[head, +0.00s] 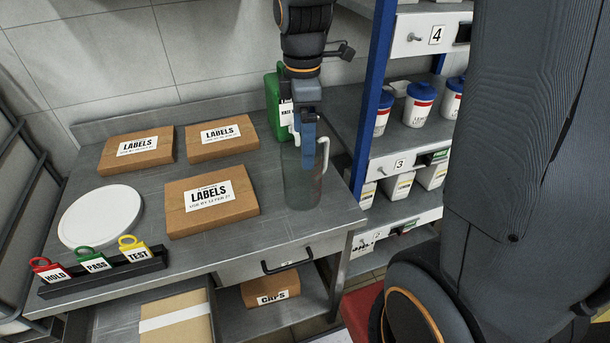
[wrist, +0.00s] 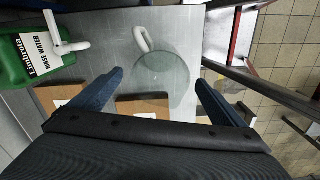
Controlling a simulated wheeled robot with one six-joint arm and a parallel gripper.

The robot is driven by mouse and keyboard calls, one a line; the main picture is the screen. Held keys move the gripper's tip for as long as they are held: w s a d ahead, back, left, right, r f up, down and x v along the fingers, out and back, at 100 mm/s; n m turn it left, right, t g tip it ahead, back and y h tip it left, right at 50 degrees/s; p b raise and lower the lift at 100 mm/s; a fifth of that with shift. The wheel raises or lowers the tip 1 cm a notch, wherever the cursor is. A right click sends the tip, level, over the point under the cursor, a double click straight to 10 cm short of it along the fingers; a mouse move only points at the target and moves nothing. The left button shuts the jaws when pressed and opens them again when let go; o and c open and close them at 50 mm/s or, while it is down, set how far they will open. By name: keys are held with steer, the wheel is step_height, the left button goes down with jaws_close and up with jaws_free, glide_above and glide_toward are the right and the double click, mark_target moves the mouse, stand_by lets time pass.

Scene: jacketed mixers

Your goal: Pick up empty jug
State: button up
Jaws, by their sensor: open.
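The empty jug (head: 302,186) is clear with a white handle and stands upright near the right end of the steel bench. In the wrist view the jug (wrist: 162,78) is seen from above, with its handle (wrist: 140,34) at the upper left. My gripper (head: 307,150) is above the jug, pointing down and partly covering it in the head view. In the wrist view its two blue fingers (wrist: 160,85) are spread wide, with the jug between and ahead of them. Nothing is held. I cannot tell whether a finger touches the jug.
A green container (head: 274,104) stands behind the jug. Boxes marked LABELS (head: 240,207) lie to the left on the bench (head: 300,240). A white round disc (head: 100,216) and a tag rack (head: 105,272) are further left. A blue-framed shelf (head: 375,100) stands close on the right.

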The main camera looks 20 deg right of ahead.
step_height(320, 180, down, 8)
steer(key=p, duration=0.2)
steer(key=shift+d+r, duration=0.15)
steer(key=shift+r, duration=0.1)
steer(key=shift+s, duration=0.1)
steer(key=c, duration=1.2)
steer(key=shift+r, duration=0.1)
